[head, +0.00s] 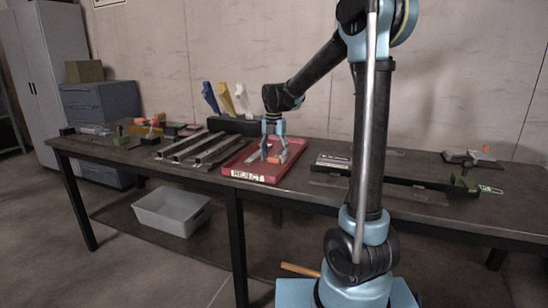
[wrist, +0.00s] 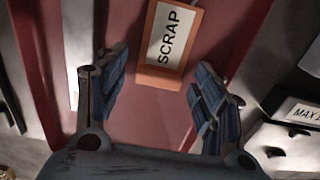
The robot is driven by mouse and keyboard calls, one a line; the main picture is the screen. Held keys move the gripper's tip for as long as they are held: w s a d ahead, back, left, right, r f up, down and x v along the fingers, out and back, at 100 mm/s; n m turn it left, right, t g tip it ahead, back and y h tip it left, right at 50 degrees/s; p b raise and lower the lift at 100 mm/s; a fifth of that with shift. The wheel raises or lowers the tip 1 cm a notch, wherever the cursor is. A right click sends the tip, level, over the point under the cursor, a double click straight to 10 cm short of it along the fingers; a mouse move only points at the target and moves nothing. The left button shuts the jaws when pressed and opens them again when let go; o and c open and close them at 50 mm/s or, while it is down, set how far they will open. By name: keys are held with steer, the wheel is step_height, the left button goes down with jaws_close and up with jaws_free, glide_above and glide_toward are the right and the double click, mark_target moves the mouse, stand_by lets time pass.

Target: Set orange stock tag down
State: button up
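The orange stock tag (wrist: 158,80) carries a white label reading SCRAP. In the wrist view it lies at the top centre, over the red floor of the reject tray (wrist: 140,130). My gripper (wrist: 165,55) is open, with its blue-padded fingers spread on either side of the tag and a visible gap at the left finger. In the head view my gripper (head: 270,153) points down into the red tray (head: 247,176), whose front label reads REJECT. The fingers partly hide what lies inside the tray there.
Metal rails (head: 190,148) lie left of the tray. Behind it a black holder (head: 235,126) carries blue, yellow and white upright items. A dark flat device (head: 335,162) lies to the right. A grey bin (head: 172,212) sits on the lower shelf.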

step_height(320, 180, up, 12)
stand_by(0.8)
